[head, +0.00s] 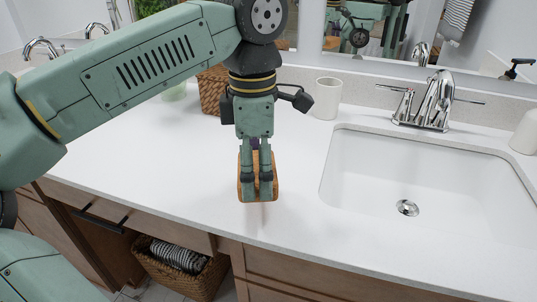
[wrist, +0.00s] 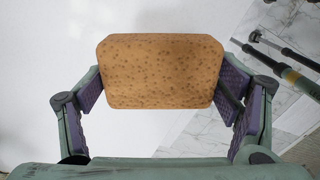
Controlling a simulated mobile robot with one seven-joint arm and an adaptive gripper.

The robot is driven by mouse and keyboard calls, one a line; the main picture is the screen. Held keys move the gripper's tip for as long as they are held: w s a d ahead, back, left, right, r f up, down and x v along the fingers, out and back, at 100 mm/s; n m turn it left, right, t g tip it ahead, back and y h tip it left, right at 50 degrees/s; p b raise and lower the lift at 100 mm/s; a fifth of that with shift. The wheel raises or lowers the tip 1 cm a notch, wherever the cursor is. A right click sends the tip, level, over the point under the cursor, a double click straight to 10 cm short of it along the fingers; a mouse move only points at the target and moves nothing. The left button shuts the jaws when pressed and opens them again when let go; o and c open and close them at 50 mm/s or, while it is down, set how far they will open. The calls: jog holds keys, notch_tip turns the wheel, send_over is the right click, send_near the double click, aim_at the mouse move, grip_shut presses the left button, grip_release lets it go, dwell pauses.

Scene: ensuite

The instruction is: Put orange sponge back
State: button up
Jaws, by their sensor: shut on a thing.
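The orange sponge (wrist: 160,70) is held between the two fingers of my gripper (wrist: 162,88) in the wrist view, with a finger pad at each end. In the head view the orange sponge (head: 244,190) shows behind and around the fingertips of my gripper (head: 258,178), over the white countertop (head: 180,175) left of the sink. I cannot tell whether its lower edge touches the counter.
A white sink (head: 365,185) with a chrome faucet (head: 435,103) is to the right. A white cup (head: 327,98) and a wicker basket (head: 211,90) stand behind my gripper. A basket with striped towels (head: 180,256) sits below the counter. The counter's front is clear.

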jog(key=w, duration=0.2)
jog(key=w+d+p, duration=0.1)
jog(key=w, duration=0.2)
jog(key=w+d, duration=0.1)
jog(key=w, duration=0.1)
jog(key=shift+w+f+p, duration=0.35)
jog(key=shift+w, duration=0.05)
jog(key=shift+w+f, duration=0.15)
jog(key=shift+f, duration=0.15)
jog(key=shift+d+f+p, duration=0.1)
jog(key=shift+f+p, duration=0.3)
jog(key=shift+f, duration=1.1)
jog(key=shift+f, duration=0.1)
jog(key=shift+f, duration=0.15)
jog(key=o, duration=1.3)
notch_tip(320, 180, up, 13)
jog(key=shift+f+b, duration=0.2)
jog(key=shift+b, duration=0.15)
